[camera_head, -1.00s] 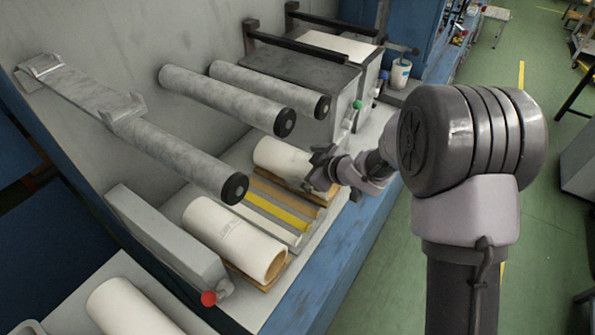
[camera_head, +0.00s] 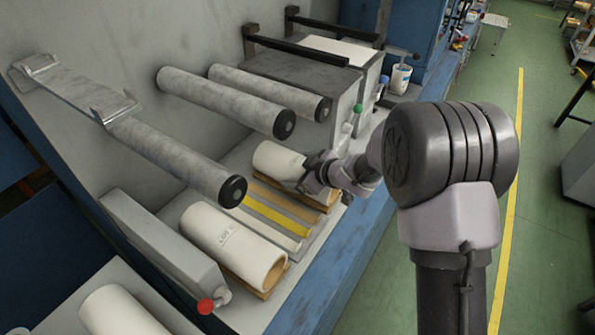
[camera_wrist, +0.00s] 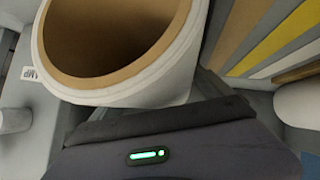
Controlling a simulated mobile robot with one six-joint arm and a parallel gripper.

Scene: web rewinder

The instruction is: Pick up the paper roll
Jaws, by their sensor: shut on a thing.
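The far white paper roll (camera_head: 277,159) lies in its wooden cradle on the grey shelf of the machine, or very close above it; I cannot tell which. My gripper (camera_head: 308,173) is at its right, front-facing end and is shut on it. In the wrist view the roll (camera_wrist: 140,92) fills the top left, its hollow brown core facing the camera. The dark gripper body (camera_wrist: 150,125) lies right below the roll's edge. The fingertips are mostly hidden.
A second white roll (camera_head: 228,240) rests on a cradle nearer, past several flat strips including a yellow strip (camera_head: 274,216). Grey rollers (camera_head: 225,98) jut out above the shelf. A grey block with a red knob (camera_head: 206,306) stands at the near left. Green floor is open on the right.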

